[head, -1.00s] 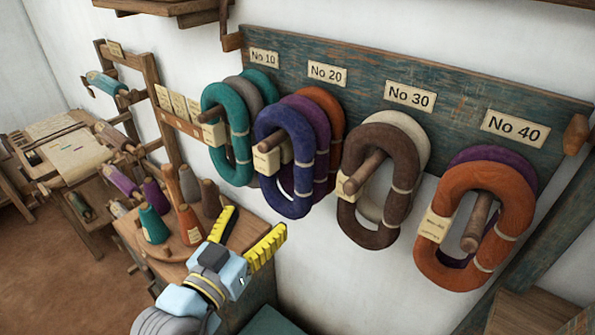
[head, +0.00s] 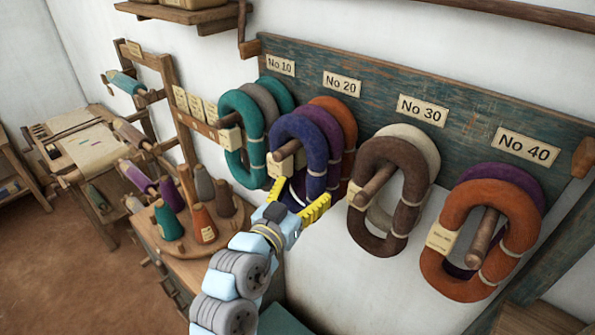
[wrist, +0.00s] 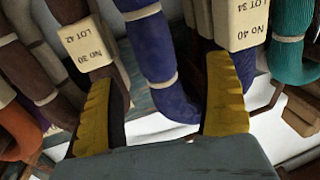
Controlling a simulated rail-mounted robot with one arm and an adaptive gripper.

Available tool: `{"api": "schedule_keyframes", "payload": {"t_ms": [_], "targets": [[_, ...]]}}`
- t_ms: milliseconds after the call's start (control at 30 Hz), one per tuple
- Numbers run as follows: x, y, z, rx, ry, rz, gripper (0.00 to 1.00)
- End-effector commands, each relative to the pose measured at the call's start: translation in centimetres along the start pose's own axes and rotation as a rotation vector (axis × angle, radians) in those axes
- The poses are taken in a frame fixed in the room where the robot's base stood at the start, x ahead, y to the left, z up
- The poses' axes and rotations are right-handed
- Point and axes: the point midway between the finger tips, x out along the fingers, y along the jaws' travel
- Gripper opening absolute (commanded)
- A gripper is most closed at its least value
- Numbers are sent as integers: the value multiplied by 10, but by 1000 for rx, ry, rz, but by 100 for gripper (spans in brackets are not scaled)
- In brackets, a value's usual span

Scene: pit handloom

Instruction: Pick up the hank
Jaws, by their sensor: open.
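Several looped hanks hang on pegs of a wall board. The blue hank (head: 300,145) hangs at the front of the No 20 peg, before a purple hank (head: 330,135) and an orange one (head: 345,125). My gripper (head: 297,198) is open at the blue hank's lower end, hiding part of it. In the wrist view the blue hank (wrist: 160,65) hangs between the spread yellow fingers, apart from both. A tag (wrist: 240,22) beside it reads No 40, LOT 34; I cannot tell which hank bears it. Another tag (wrist: 85,42), by a brown hank, reads No 30, LOT 42.
A teal hank (head: 232,130) hangs close on the left, a brown hank (head: 407,195) on the right, an orange hank (head: 457,205) farther right. Below left, a wooden stand (head: 180,245) holds several yarn cones. The white wall below the hanks is bare.

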Motion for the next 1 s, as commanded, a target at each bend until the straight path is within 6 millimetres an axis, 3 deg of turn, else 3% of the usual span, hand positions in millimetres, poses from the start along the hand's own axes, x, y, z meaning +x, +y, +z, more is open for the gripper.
{"api": "schedule_keyframes", "payload": {"t_ms": [167,500,833,867,1000], "targets": [[10,2,-3,-1,0,2,82],[50,4,-6,-1,2,1,82],[55,4,-3,-1,1,0,82],[55,4,-4,-1,1,0,78],[54,4,-4,-1,1,0,37]]}}
